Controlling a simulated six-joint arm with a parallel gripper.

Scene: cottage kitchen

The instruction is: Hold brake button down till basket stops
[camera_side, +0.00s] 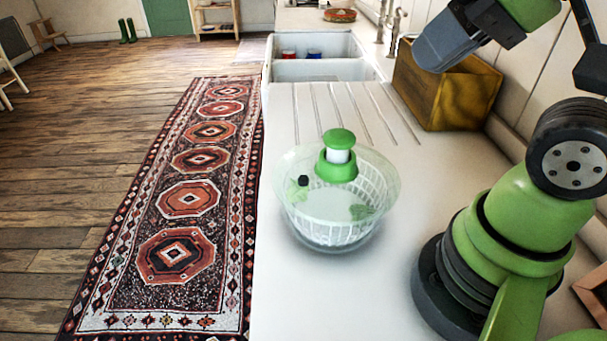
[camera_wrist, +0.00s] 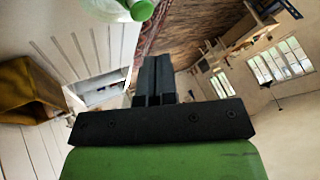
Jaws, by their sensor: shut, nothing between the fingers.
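The salad spinner (camera_side: 338,225) stands upright on the white counter, with a clear lid and a white slotted basket. A green pump knob (camera_side: 339,137) on a white shaft stands raised at its lid's centre. A small black button (camera_side: 303,181) sits on the lid, left of the knob; I take it as the brake button. Green leaves show inside; a still picture does not show whether the basket turns. My gripper (camera_wrist: 155,72) is shut and empty in the wrist view, apart from the spinner. A green and white part (camera_wrist: 118,8), perhaps the knob, shows at the top edge there.
A yellow-brown wooden box (camera_side: 445,88) stands behind right of the spinner; it also shows in the wrist view (camera_wrist: 30,90). A white sink (camera_side: 315,68) with cups lies beyond the drain grooves. The counter's left edge drops to a patterned rug (camera_side: 185,200).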

